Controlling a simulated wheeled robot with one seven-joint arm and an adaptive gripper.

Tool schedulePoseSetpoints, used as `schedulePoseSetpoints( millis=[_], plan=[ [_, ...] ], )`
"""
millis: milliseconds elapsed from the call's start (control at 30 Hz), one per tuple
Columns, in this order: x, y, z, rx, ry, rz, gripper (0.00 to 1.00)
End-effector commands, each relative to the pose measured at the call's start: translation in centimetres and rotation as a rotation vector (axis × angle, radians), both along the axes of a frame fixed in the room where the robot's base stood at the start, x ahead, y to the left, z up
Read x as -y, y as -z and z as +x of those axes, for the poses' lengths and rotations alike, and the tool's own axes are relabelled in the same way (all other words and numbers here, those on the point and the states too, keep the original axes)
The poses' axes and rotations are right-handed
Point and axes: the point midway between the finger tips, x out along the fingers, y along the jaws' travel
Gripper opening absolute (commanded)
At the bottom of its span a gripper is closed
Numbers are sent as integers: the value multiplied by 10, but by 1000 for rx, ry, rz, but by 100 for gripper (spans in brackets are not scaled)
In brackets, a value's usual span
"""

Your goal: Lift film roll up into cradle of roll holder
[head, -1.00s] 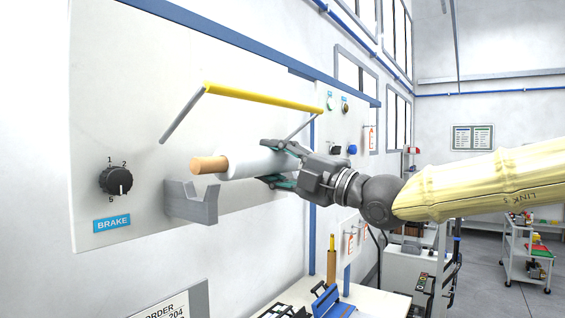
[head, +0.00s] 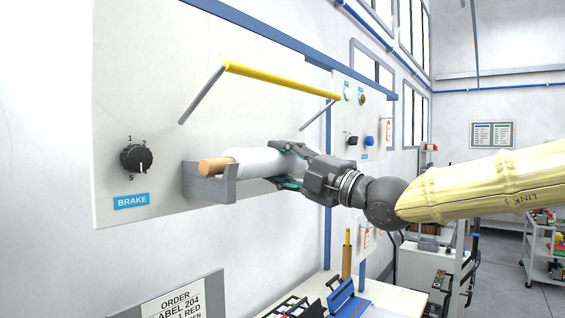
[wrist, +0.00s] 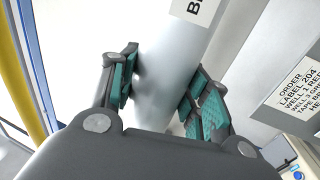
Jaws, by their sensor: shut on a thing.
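The film roll (head: 252,162) is a white cylinder with an orange-brown core end (head: 215,166) sticking out at its left. My gripper (head: 288,166) is shut on the roll's right part, with a finger above and one below. In the wrist view the teal finger pads of my gripper (wrist: 158,92) sit on both sides of the white roll (wrist: 168,60). The grey cradle of the roll holder (head: 202,188) is on the wall panel at left. The core's left end shows at the cradle's open top. Whether it rests on the cradle floor I cannot tell. The far core end is hidden by my gripper.
A yellow bar (head: 285,83) on two grey arms spans above the roll. A brake knob (head: 136,158) and label are on the panel (head: 150,80) to the left. Below stand an order sign (head: 180,305) and a bench (head: 385,305) with a blue tool.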

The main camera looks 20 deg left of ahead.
Motion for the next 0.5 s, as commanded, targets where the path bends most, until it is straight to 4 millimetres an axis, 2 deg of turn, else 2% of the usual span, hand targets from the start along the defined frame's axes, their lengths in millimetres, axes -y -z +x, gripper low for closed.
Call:
schedulePoseSetpoints(
  millis=[367, 400, 500],
  plan=[
    [0, 0, 0, 2, 0, 2, 6],
    [0, 0, 0, 2, 0, 2, 52],
    [0, 0, 0, 2, 0, 2, 70]
  ],
)
